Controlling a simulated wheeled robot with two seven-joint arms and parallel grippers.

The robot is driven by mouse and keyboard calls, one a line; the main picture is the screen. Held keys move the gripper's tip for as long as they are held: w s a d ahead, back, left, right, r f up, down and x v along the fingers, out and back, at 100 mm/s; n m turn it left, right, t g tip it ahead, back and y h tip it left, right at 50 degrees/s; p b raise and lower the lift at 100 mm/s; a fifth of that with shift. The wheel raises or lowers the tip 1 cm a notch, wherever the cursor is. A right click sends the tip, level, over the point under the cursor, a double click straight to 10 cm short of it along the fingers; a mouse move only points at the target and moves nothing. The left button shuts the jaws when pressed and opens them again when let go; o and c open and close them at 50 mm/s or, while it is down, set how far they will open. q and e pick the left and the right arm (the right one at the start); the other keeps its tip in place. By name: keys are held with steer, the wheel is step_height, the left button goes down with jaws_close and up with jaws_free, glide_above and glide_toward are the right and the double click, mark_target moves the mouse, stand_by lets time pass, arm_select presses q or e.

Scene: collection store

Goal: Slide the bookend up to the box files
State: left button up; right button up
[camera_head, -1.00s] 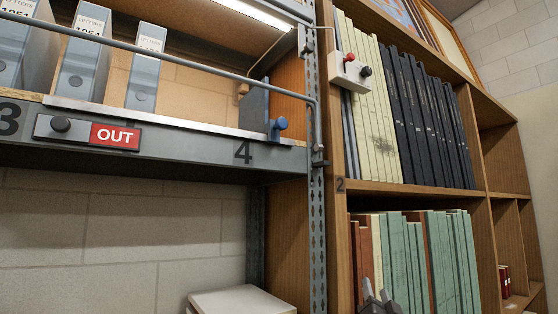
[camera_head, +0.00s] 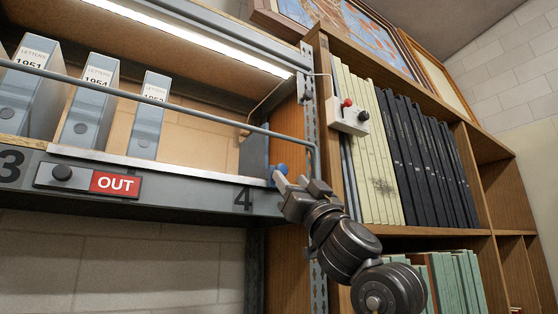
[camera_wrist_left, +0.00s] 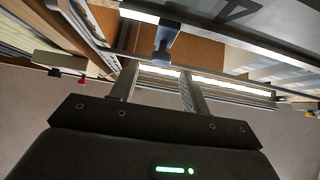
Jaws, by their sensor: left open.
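The bookend (camera_head: 254,152) is a grey-blue upright plate with a round blue knob (camera_head: 279,169), at the right end of the upper metal shelf. Several grey-blue box files (camera_head: 148,117) labelled LETTERS stand to its left, with a clear gap between. My left gripper (camera_head: 292,186) is open, its fingertips at or just short of the knob in the head view. In the left wrist view, the bookend (camera_wrist_left: 161,42) shows just beyond the gap between the open fingers (camera_wrist_left: 160,75). Contact cannot be told. My right gripper is not in view.
A grey rail (camera_head: 170,103) runs across the shelf front above the knob. The shelf edge bears an OUT slider (camera_head: 88,180). A perforated post (camera_head: 311,120) and a wooden bookcase (camera_head: 390,232) with a small switch box (camera_head: 347,115) stand close on the right.

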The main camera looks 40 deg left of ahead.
mark_target(283, 171)
arm_select(q)
steer(key=p+x, duration=0.3)
steer(key=x, duration=0.5)
steer(key=shift+p, duration=0.35)
steer(key=shift+f, duration=0.1)
jaws_close()
